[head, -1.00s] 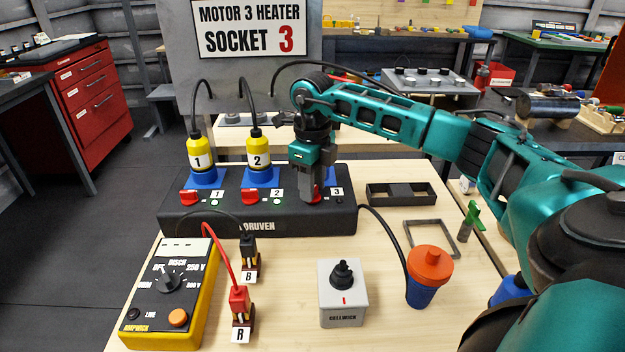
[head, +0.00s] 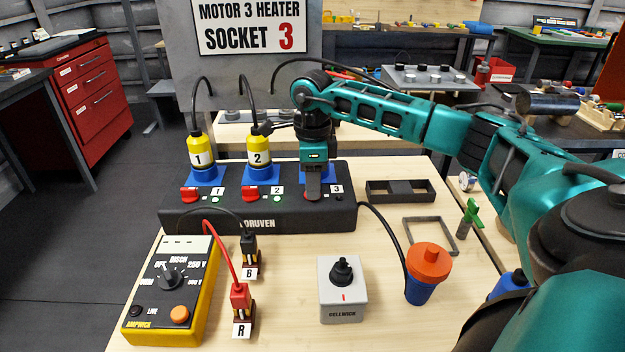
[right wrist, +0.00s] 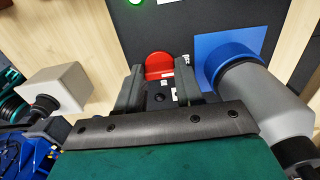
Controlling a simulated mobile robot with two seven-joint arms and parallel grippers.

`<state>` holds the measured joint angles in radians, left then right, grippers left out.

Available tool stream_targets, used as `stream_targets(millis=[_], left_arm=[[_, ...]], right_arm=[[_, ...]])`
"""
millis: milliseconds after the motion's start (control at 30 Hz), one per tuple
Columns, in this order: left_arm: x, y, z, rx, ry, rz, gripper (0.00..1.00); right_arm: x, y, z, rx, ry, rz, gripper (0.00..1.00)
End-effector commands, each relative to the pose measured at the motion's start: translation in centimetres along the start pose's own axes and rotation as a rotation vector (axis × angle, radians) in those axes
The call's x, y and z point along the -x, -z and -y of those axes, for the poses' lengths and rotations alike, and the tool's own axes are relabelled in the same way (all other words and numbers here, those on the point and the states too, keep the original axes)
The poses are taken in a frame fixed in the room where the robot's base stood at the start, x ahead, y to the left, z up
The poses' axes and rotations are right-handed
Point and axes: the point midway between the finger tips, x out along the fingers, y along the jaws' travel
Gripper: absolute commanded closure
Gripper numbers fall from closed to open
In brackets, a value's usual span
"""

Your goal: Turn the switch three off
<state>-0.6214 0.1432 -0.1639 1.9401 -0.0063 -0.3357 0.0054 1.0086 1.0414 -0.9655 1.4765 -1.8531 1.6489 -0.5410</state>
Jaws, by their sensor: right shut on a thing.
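The dark switch box (head: 258,219) stands at the back of the bench, with three red switches in a row. Switch three's red handle (right wrist: 158,66) shows in the right wrist view, between my gripper's fingers. My right gripper (head: 313,192) points down at it and is shut on it; in the right wrist view (right wrist: 165,82) the fingers lie either side. In the head view the gripper hides most of this switch. The lamp by label 3 (head: 338,200) looks dark. Switch one (head: 190,195) and switch two (head: 250,194) have lit green lamps. My left gripper is not in view.
Yellow plugs 1 (head: 201,150) and 2 (head: 259,150) stand in blue sockets close left of my arm. A grey cylinder (right wrist: 262,100) stands in a blue socket beside my fingers. A yellow meter (head: 172,290), grey switch box (head: 341,295) and blue-orange cup (head: 425,272) stand in front.

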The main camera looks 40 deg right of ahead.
Motion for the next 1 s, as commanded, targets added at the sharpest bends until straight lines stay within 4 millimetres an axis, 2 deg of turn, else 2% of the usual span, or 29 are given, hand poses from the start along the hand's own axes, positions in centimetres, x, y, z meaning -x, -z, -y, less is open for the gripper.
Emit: stream_targets(millis=[367,400,600,667,900,1000], left_arm=[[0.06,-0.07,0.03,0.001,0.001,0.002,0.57],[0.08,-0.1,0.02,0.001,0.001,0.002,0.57],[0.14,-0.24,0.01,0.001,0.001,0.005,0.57],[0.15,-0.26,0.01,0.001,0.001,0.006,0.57],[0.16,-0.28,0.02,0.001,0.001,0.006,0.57],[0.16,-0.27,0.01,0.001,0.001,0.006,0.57]], right_arm=[[0.15,-0.04,0.09,0.007,0.004,0.003,0.94],[0.15,-0.04,0.09,0.007,0.004,0.003,0.63],[0.1,-0.02,0.05,0.006,0.002,0.002,0.44],[0.08,-0.02,0.04,0.006,0.002,0.002,0.38],[0.11,-0.02,0.02,0.005,0.001,0.001,0.38],[0.74,-0.06,0.06,0.005,0.002,0.003,0.38]])
